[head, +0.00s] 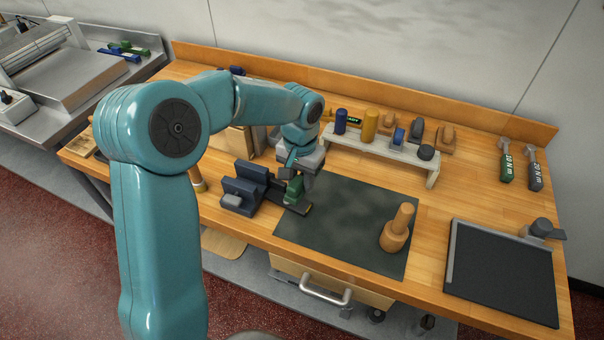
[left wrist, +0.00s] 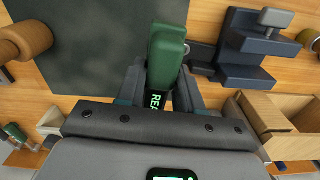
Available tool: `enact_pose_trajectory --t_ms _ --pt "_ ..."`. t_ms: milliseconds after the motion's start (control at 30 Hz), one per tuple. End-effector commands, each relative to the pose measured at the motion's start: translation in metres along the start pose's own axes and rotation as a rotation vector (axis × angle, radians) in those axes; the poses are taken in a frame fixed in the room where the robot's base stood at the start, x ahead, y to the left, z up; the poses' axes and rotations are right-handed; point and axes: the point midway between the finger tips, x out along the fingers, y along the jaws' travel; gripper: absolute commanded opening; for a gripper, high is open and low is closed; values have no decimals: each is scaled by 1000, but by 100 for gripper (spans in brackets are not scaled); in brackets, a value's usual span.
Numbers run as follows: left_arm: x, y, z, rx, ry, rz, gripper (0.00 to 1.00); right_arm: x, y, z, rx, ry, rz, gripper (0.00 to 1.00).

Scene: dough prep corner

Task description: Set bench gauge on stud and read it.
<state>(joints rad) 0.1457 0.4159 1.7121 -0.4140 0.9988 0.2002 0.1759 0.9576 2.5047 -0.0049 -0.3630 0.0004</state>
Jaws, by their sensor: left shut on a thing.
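My left gripper (head: 296,182) is shut on a green block-shaped tool, which I take to be the bench gauge (head: 293,191). It is beside the dark blue stepped stand (head: 243,184), near the left edge of the dark mat (head: 340,222). In the left wrist view the green gauge (left wrist: 167,52) sits between the jaws (left wrist: 166,80), with part of a lit green text showing below it. The stepped stand (left wrist: 245,48) is to its right there. I cannot tell whether the gauge touches the stand or bench. No stud can be clearly made out. My right gripper is not in view.
A wooden peg-like piece (head: 397,230) stands on the mat's right part. A pale rack (head: 385,152) with coloured pieces is behind. Two torque tools (head: 520,165) and a black tray (head: 502,270) are at the right. The mat's middle is clear.

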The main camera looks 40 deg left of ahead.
Motion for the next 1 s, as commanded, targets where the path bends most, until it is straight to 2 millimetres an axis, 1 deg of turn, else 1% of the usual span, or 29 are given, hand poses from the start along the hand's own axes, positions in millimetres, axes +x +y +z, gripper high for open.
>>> enact_pose_trajectory --t_ms 233,367,567,1000 --pt "0 0 3 -1 2 -1 0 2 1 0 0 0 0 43" --pt "7 0 4 0 1 -1 0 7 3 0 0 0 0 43" --pt "25 0 3 0 0 -1 0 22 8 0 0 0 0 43" --pt "74 0 1 -1 1 -1 0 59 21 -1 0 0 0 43"
